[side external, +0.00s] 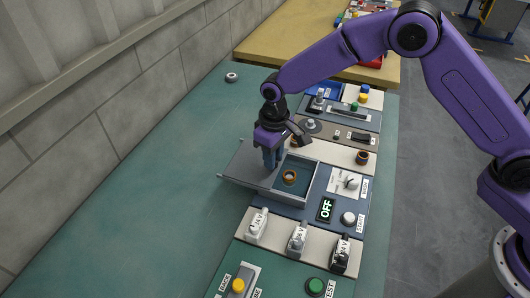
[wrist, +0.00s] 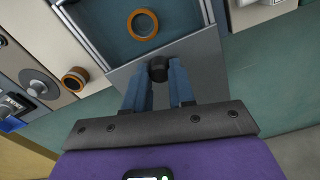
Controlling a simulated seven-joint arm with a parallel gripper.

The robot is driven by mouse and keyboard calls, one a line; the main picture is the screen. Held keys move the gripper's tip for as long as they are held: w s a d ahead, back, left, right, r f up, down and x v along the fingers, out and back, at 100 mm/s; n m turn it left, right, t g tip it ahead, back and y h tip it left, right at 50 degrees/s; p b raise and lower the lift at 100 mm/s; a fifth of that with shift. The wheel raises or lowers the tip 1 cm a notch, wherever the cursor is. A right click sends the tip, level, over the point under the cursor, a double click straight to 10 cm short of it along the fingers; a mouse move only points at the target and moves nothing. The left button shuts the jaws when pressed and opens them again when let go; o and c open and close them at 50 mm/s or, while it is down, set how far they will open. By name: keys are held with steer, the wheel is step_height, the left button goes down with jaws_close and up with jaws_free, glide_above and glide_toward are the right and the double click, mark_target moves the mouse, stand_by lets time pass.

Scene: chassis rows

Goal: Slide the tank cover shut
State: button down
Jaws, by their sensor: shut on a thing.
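The tank cover (side external: 246,163) is a flat grey plate that slides over a shallow grey-framed tank (side external: 313,180). It sticks out to the left of the tank and leaves the tank's right part open. A copper-coloured ring (side external: 289,177) lies in the tank and shows through the opening. My gripper (side external: 271,163) points down over the cover. In the wrist view, my gripper (wrist: 159,88) has its blue fingers shut on a dark round knob (wrist: 158,68) on the cover (wrist: 195,60). The ring (wrist: 142,24) also shows there, beyond the cover's edge.
Beside the tank are an OFF display (side external: 326,209), a dial panel (side external: 347,183) and several levers (side external: 298,238). A small dark-and-copper cylinder (side external: 362,157) stands on the row behind. The green bench (side external: 150,190) left of the cover is clear.

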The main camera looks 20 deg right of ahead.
steer(key=s+d, duration=0.6)
steer(key=shift+s+d, duration=0.4)
steer(key=c, duration=0.9)
jaws_free()
steer(key=shift+c, duration=0.2)
steer(key=shift+r, duration=0.65)
step_height(320, 180, up, 16)
steer(key=shift+r, duration=0.1)
